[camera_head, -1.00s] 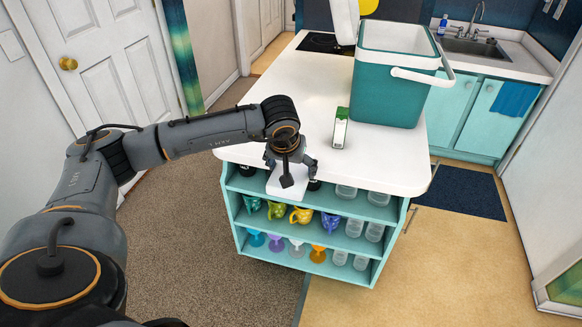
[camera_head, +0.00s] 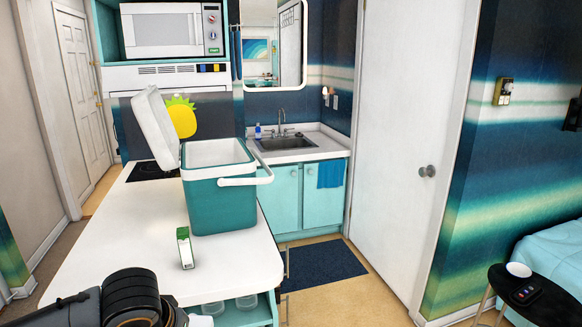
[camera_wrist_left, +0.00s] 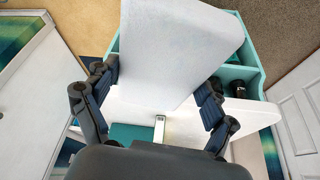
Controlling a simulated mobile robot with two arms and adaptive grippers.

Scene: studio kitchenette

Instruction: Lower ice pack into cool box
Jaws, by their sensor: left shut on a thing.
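The ice pack (camera_wrist_left: 178,45) is a white slab, held between the fingers of my left gripper (camera_wrist_left: 158,92) in the left wrist view. The gripper is shut on it. In the head view only my left wrist shows at the bottom edge; the fingers are mostly out of frame there. The teal cool box (camera_head: 222,208) stands on the white counter, farther back than my left wrist. Its white lid (camera_head: 155,128) is open, tilted up at the left, and its white handle hangs to the right. The floor of the box is hidden. My right gripper is not in view.
A small green and white carton (camera_head: 185,248) stands on the counter (camera_head: 130,240) in front of the cool box. Counter left of the box is clear. Beyond are a sink (camera_head: 285,143) and a microwave (camera_head: 165,33). A black side table (camera_head: 528,295) stands at right.

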